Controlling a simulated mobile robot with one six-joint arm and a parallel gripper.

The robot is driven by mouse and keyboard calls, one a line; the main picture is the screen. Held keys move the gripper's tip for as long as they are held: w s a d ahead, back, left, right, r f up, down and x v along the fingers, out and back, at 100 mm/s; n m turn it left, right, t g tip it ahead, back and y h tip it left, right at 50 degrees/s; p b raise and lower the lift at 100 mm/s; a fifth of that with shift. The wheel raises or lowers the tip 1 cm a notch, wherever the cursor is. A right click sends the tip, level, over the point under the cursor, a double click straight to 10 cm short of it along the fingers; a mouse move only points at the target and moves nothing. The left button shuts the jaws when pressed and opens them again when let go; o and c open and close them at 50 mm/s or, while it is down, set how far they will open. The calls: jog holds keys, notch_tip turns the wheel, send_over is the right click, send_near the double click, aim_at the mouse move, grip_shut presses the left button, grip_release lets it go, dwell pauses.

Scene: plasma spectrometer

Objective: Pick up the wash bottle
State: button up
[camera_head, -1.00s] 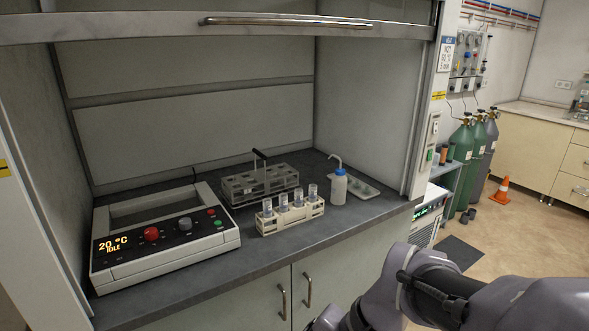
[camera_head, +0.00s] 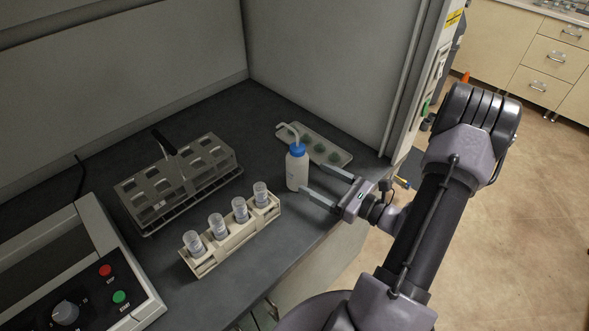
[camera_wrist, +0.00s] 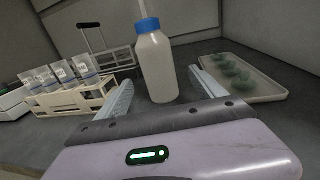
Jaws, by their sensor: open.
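The wash bottle (camera_head: 297,170) is a white bottle with a blue cap and a bent pale spout. It stands upright on the dark worktop of the hood. In the wrist view the bottle (camera_wrist: 157,68) stands just ahead, between the lines of the two fingers. My gripper (camera_head: 316,181) is open and empty, to the right of the bottle, with its fingers pointing at it. In the wrist view my gripper (camera_wrist: 160,88) has its fingers spread wide on either side of the bottle's lower part. I cannot tell whether either finger touches it.
A shallow tray (camera_head: 316,145) with green pieces lies close behind the bottle. A heating unit (camera_head: 120,270) stands far left. The hood's side wall is right.

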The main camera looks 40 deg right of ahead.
aim_at(289, 165)
jog(key=b+x, duration=0.2)
jog(key=x, duration=0.7)
jog(key=shift+w+a+r+b, duration=0.1)
jog(key=shift+w+a+b, duration=0.15)
jog(key=shift+w+b, duration=0.1)
jog(key=c, duration=0.9)
